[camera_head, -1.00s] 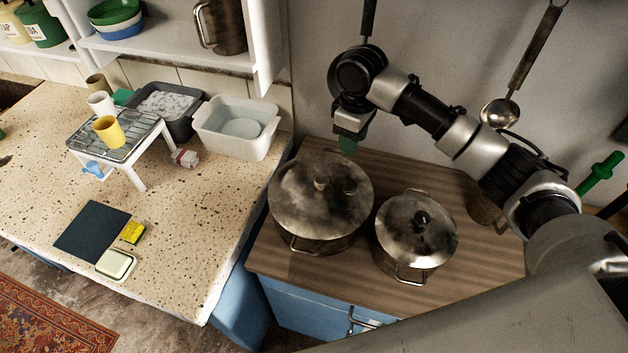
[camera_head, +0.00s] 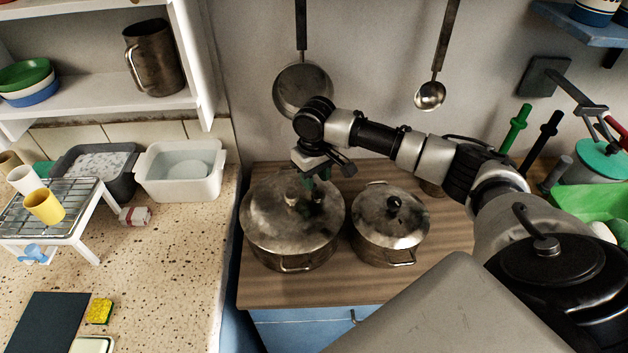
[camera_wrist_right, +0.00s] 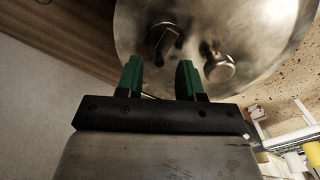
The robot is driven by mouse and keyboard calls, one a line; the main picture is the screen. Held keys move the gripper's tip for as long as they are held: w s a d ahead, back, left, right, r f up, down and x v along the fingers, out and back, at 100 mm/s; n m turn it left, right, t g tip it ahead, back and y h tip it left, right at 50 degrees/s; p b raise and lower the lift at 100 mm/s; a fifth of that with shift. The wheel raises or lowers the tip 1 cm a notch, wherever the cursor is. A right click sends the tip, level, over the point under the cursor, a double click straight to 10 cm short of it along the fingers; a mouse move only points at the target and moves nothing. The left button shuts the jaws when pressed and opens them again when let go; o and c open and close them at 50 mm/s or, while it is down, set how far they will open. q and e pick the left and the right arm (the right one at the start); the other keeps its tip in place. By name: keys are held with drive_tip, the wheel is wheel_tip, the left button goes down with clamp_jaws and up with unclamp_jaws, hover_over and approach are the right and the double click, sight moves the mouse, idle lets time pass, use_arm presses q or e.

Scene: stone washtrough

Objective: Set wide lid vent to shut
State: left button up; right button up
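The wide lid (camera_head: 268,225) lies on the larger pot (camera_head: 318,256), the left of two on the wooden top. In the right wrist view the lid (camera_wrist_right: 262,25) carries a round knob (camera_wrist_right: 219,68) and a small upright vent tab (camera_wrist_right: 165,38). In the head view the knob (camera_head: 291,196) shows left of my gripper; the vent is hard to make out beneath the fingers. My right gripper (camera_head: 317,177) is above the lid, its green fingers (camera_wrist_right: 160,66) apart and empty. The tab appears just beyond the gap between them, not visibly held. My left gripper is out of view.
A smaller lidded pot (camera_head: 390,225) stands close on the right. A pan (camera_head: 302,90) and a ladle (camera_head: 430,95) hang on the wall behind. A white tub (camera_head: 180,172) and a wire rack (camera_head: 45,215) stand on the speckled counter at left.

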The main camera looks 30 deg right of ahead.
sight(315, 187)
drive_tip(key=shift+f, duration=0.9)
drive_tip(key=shift+d+f, duration=0.1)
drive_tip(key=shift+f, duration=0.15)
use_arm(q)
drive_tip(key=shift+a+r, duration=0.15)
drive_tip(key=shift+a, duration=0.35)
use_arm(e)
clamp_jaws()
drive_tip(key=shift+r+p, duration=0.25)
drive_tip(key=shift+p, duration=0.6)
drive_tip(key=shift+n+p, duration=0.3)
drive_tip(key=shift+p, duration=0.05)
drive_tip(key=shift+w+f, duration=0.1)
drive_tip(key=shift+f, duration=0.05)
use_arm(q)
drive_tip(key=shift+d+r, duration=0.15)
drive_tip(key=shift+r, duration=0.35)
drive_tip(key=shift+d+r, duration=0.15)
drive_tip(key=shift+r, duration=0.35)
